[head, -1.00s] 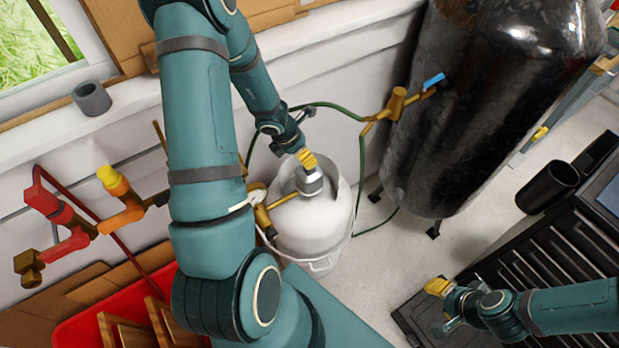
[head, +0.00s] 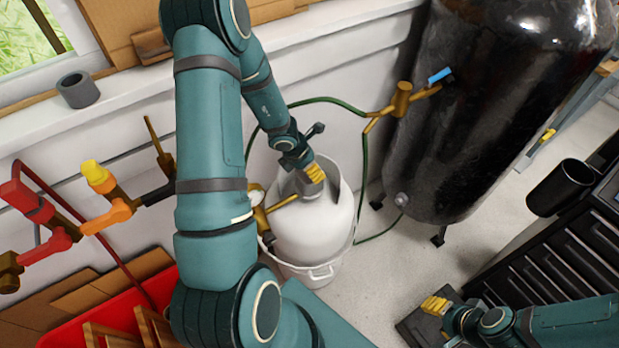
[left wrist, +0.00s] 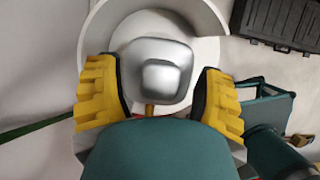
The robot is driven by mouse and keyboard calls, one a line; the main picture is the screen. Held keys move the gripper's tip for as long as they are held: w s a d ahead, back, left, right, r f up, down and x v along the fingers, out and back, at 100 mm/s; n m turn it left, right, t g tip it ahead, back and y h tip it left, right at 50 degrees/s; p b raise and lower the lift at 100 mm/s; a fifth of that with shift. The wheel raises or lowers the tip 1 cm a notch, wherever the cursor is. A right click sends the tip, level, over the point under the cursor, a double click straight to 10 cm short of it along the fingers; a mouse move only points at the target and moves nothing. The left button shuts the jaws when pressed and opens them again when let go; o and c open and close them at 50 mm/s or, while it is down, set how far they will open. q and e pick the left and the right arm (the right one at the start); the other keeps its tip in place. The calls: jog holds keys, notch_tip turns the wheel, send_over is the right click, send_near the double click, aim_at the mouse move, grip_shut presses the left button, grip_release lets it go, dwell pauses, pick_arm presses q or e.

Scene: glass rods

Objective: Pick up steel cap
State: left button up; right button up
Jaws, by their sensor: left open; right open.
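The steel cap (left wrist: 152,72) is a silver, rounded, stepped piece on top of the white gas cylinder (head: 313,230). In the left wrist view it lies between the yellow fingers of my left gripper (left wrist: 160,92), which are open, with a gap on each side. In the head view my left gripper (head: 314,173) is at the cylinder's top, inside its collar, and mostly hides the cap. My right gripper (head: 435,305) is open and empty at the lower right, far from the cap.
The white collar (left wrist: 212,14) curves around the cap. A brass fitting (head: 283,203) and green hose (head: 363,170) are beside the cylinder. A large black tank (head: 460,110) stands right of it. Red and orange valves (head: 112,211) are at the left. Grey floor (head: 385,275) is clear in front.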

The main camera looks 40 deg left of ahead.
pick_arm(q)
jog(key=c, duration=1.1)
grip_shut()
jog(key=shift+r, duration=0.15)
